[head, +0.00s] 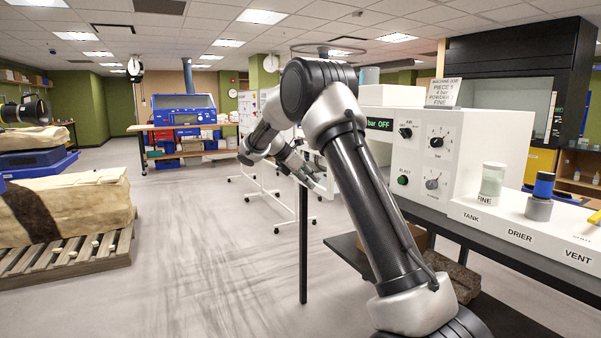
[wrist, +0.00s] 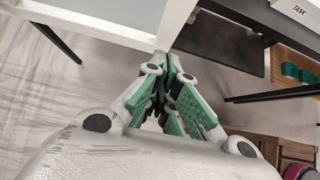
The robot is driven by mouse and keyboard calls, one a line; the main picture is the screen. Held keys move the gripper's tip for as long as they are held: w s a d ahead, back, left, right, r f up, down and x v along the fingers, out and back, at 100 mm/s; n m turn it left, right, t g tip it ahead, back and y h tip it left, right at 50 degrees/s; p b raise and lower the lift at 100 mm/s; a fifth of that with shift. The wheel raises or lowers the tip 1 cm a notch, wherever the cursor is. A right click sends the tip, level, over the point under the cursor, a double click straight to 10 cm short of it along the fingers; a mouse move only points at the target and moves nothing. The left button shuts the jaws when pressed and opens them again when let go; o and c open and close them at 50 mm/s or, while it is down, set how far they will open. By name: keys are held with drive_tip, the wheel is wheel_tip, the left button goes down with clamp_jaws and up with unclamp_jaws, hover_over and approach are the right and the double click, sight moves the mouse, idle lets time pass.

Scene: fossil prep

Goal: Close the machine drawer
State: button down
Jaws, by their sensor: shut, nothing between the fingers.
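The white machine (head: 460,150) stands on a dark bench at the right, with switches and dials on its front. A white, tray-like part that looks like its drawer (head: 322,184) sticks out at its left end, partly hidden by my arm. In the wrist view, a white wall of the drawer (wrist: 90,22) runs across the top left, with a grey inside. My gripper (head: 308,176) is shut and empty beside the drawer. In the wrist view, its green-padded fingers (wrist: 168,62) come together close to the drawer's corner; I cannot tell whether they touch it.
A jar marked FINE (head: 492,180) and a blue-topped grey cylinder (head: 541,197) stand on the machine's front ledge. A pallet (head: 70,255) with a large block stands at the left. The floor between is clear.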

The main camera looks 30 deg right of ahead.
drive_tip(key=shift+d+r, duration=0.15)
drive_tip(key=shift+d, duration=1.5)
drive_tip(key=d, duration=1.8)
drive_tip(key=w+d, duration=0.1)
drive_tip(key=d, duration=0.9)
drive_tip(key=shift+d+r, duration=0.1)
